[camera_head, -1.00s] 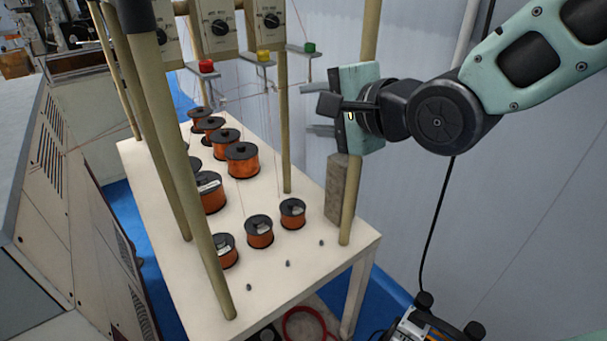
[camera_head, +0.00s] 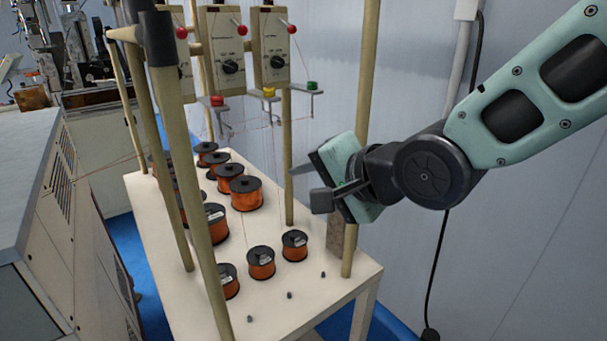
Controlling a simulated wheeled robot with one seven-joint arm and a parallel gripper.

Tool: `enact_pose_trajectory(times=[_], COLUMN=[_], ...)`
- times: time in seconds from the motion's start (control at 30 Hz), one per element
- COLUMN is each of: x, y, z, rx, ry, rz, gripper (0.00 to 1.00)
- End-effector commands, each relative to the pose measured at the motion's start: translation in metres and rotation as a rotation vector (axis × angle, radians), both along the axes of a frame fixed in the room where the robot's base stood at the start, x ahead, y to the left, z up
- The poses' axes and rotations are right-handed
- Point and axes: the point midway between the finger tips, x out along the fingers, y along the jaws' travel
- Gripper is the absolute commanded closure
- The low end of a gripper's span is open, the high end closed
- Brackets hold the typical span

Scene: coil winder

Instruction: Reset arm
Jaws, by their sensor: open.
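My gripper (camera_head: 302,186) is at the right of the view, on the end of my pale green arm (camera_head: 510,115). It points left and slightly down, in front of the rear right post of the white table (camera_head: 300,300). Its two dark fingers are apart, with nothing between them. It is above the table's right side, clear of the copper wire spools. The nearest spool (camera_head: 295,246) stands below and to the left of it.
Several spools (camera_head: 240,193) stand in rows on the table. Tan posts (camera_head: 192,170) rise around it and carry control boxes (camera_head: 272,45) with coloured knobs. A grey cabinet (camera_head: 30,190) stands at left. A pale wall (camera_head: 540,250) is behind at right.

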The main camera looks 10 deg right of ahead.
Motion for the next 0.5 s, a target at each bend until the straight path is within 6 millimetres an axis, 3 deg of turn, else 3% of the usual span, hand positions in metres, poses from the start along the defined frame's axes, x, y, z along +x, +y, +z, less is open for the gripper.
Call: enact_pose_trajectory(times=[0.17, 0.33, 0.5], x=[-0.028, -0.087, -0.147], y=[-0.004, -0.021, -0.043], z=[-0.027, -0.064, -0.084], rx=[-0.251, -0.641, -0.906], ry=[0.035, 0.113, 0.189], rz=[0.149, 0.498, 0.910], gripper=[0.54, 0.54, 0.54])
